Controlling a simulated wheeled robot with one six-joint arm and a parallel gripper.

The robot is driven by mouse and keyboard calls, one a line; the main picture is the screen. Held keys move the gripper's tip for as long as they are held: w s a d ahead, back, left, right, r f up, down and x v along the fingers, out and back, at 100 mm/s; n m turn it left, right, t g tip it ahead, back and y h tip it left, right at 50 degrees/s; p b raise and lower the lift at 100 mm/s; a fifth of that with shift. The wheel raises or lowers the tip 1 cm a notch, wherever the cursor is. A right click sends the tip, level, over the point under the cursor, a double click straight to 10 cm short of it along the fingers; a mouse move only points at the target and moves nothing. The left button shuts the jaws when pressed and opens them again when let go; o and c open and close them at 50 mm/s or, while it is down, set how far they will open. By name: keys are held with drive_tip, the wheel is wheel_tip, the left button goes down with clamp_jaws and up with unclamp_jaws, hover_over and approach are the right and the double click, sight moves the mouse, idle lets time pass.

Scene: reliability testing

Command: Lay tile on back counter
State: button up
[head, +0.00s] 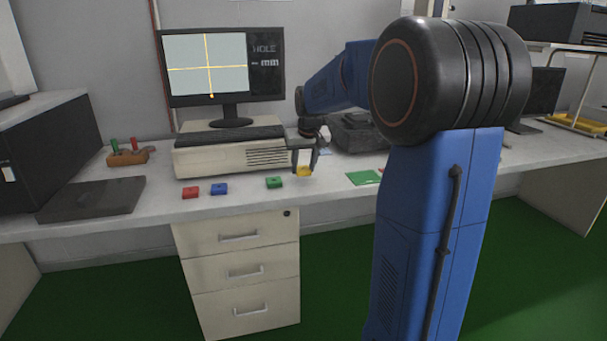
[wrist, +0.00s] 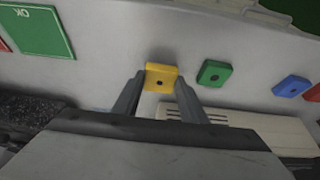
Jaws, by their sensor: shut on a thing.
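I cannot tell whether the tile touches the counter. A green tile (head: 274,182), a blue tile (head: 219,188) and a red tile (head: 190,192) lie to its left. The green tile (wrist: 214,73) and blue tile (wrist: 292,86) also show in the wrist view.
A green card marked OK (wrist: 38,31) lies on the counter, right of my gripper in the head view (head: 363,177). A beige computer case (head: 230,155) with a monitor (head: 222,65) stands behind the tiles. A dark flat box (head: 90,198) lies at the left.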

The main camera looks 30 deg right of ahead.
sight(304, 171)
drive_tip(key=shift+f, duration=1.4)
drive_tip(key=shift+f, duration=0.15)
drive_tip(key=o, duration=1.1)
drive_tip(key=shift+c, duration=0.2)
drive_tip(key=v, duration=1.1)
drive_tip(key=s+a, duration=0.6)
drive_tip(key=s, duration=0.3)
drive_tip(key=s+a+f+n, duration=0.1)
drive_tip(key=s+a+f, duration=0.2)
drive_tip(key=s, duration=0.5)
drive_tip(key=s+a+f+n, duration=0.1)
drive_tip(key=s+a+f, duration=0.3)
drive_tip(key=s, duration=0.5)
drive_tip(key=s+a+f+n+y, duration=0.1)
drive_tip(key=s+a+f, duration=0.3)
drive_tip(key=s, duration=0.4)
drive_tip(key=shift+s+f, duration=0.3)
drive_tip(key=shift+f, duration=0.55)
